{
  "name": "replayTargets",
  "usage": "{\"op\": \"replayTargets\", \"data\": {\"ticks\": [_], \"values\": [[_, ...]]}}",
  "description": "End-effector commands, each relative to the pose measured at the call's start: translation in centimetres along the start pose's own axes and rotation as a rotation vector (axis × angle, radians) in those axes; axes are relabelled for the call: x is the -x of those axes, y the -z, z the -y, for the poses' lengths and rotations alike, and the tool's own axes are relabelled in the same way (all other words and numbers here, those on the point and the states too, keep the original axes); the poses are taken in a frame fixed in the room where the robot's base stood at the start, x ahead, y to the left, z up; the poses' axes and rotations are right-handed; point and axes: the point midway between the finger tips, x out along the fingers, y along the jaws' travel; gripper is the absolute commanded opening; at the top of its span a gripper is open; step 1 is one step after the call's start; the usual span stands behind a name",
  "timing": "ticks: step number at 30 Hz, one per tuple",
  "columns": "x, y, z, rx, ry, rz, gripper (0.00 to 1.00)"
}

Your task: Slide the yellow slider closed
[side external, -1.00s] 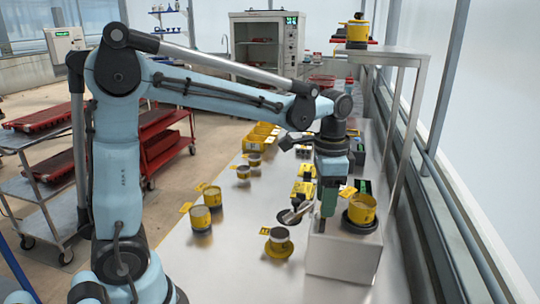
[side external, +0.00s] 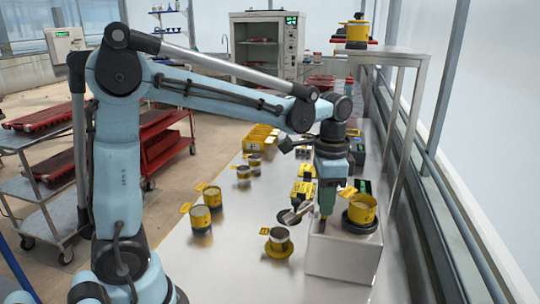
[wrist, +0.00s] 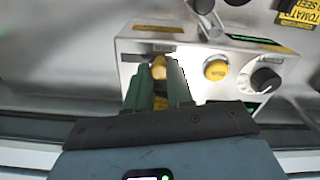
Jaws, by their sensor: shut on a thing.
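The yellow slider (wrist: 159,68) shows in the wrist view on the top of a pale metal control box (wrist: 128,46). A dark slot runs to its left, with small lettering above it. My gripper (wrist: 159,76) has its two green fingers on either side of the slider and is shut on it. The fingers hide the slider's lower part.
On the box, a yellow button (wrist: 216,70) and a black dial (wrist: 265,80) sit right of the slider. In the side view, a yellow pot (side external: 361,209) stands on the block close to my gripper. Another yellow pot (side external: 279,241) stands on the bench to the left.

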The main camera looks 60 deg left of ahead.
Motion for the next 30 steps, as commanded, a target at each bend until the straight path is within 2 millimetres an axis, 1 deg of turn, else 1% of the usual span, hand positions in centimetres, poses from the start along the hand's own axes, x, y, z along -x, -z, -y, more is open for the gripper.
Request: {"op": "replayTargets", "data": {"ticks": [2,9,18,19,23,24,30], "values": [[0.0,-0.1,-0.5,-0.002,0.0,0.0,0.0],[0.1,-0.9,-3.5,-0.003,-0.001,0.0,0.0],[0.1,-1.0,-4.0,-0.001,-0.007,0.003,0.0],[0.1,-1.0,-4.0,-0.002,-0.008,0.003,0.26],[0.0,-1.0,-3.9,-0.002,-0.006,0.003,0.46],[0.0,-1.0,-3.9,-0.001,-0.005,0.002,0.48],[0.0,-1.0,-3.8,0.0,-0.003,0.001,0.48]]}}
